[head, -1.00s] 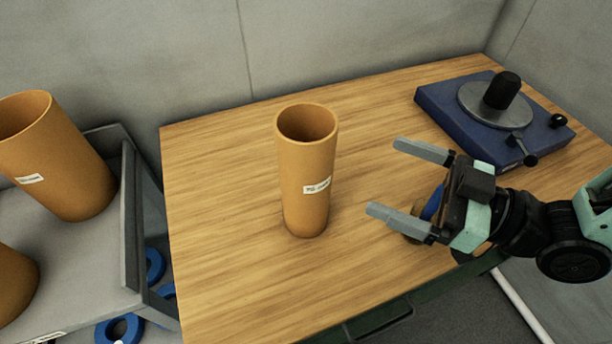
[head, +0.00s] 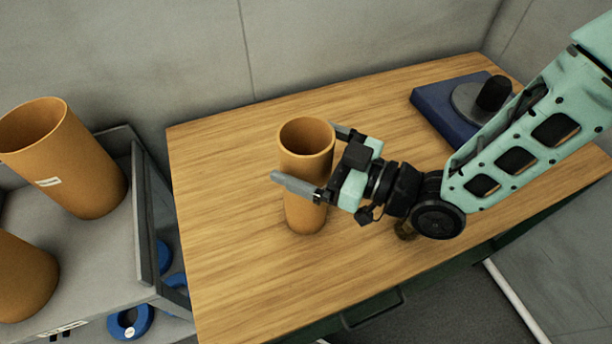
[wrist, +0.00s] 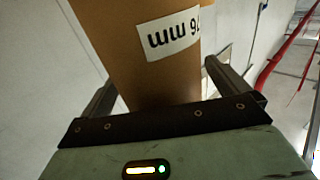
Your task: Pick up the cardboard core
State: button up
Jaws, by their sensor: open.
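The cardboard core (head: 304,214) is an orange-brown open-topped tube standing upright on the wooden table (head: 230,270). My gripper (head: 308,160) is level with its upper part, with one finger on the near side and the other on the far side. The jaws are open around the core.
A grey cart (head: 95,275) on the left holds larger brown tubes (head: 75,170), with blue rings (head: 130,322) below. A blue device with a black knob (head: 440,112) sits at the table's back right, partly behind my arm. The table's left part is clear.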

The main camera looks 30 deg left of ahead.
jog(key=shift+a, duration=0.1)
jog(key=shift+c, duration=0.3)
jog(key=c, duration=1.5)
jog(key=shift+r, duration=0.15)
